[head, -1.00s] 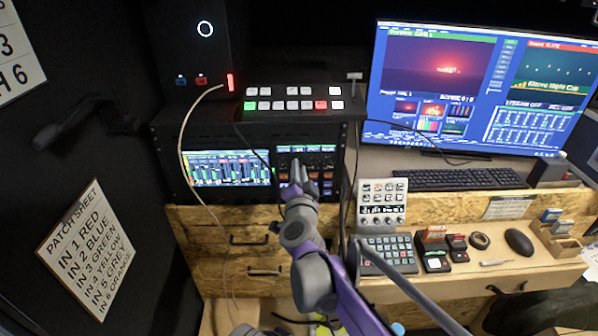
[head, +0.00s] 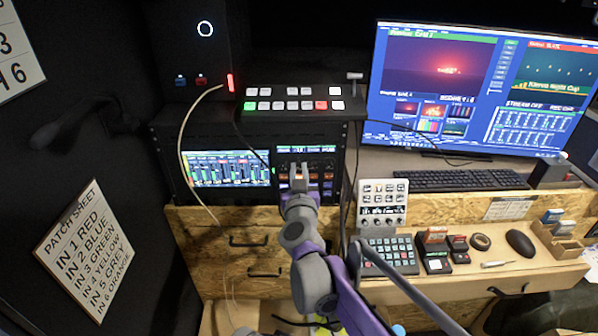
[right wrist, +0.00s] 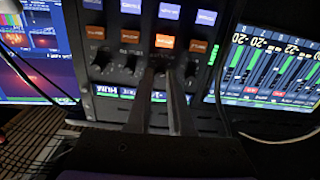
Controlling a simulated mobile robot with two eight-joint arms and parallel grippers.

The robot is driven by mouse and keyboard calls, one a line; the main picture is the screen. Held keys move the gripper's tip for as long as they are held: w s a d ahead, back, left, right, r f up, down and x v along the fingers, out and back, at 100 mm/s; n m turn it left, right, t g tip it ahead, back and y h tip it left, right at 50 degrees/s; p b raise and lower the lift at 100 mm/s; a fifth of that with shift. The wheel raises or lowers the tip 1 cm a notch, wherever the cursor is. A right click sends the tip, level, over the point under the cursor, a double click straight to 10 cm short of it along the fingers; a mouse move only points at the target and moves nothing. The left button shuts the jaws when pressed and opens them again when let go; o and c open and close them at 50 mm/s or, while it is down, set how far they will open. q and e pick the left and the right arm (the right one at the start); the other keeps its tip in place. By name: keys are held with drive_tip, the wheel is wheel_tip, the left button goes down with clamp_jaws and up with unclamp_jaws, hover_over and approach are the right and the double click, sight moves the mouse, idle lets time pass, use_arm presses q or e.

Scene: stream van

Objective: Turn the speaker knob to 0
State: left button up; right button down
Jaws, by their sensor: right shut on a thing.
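The control panel (head: 322,178) sits in the rack to the right of the level-meter screen. In the right wrist view it appears upside down, with a row of small dark knobs such as the left one (right wrist: 100,60) and lit orange and blue-white buttons. My right gripper (head: 298,170) is at this panel. In the right wrist view its two fingers (right wrist: 163,74) are shut on one of the dark knobs (right wrist: 161,72), which is mostly hidden between them. The knob labels are too small to read, so I cannot tell its setting. My left gripper is not in view.
The level-meter screen (head: 228,169) is just left of the panel. A button switcher (head: 293,105) is above. A pale cable (head: 183,150) hangs at the left. A small white keypad (head: 382,203) and keyboard (head: 458,180) stand right.

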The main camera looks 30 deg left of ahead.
drive_tip(key=shift+n, duration=1)
drive_tip(key=c, duration=1.1)
unclamp_jaws()
drive_tip(key=v, duration=1.1)
drive_tip(key=shift+w, duration=0.1)
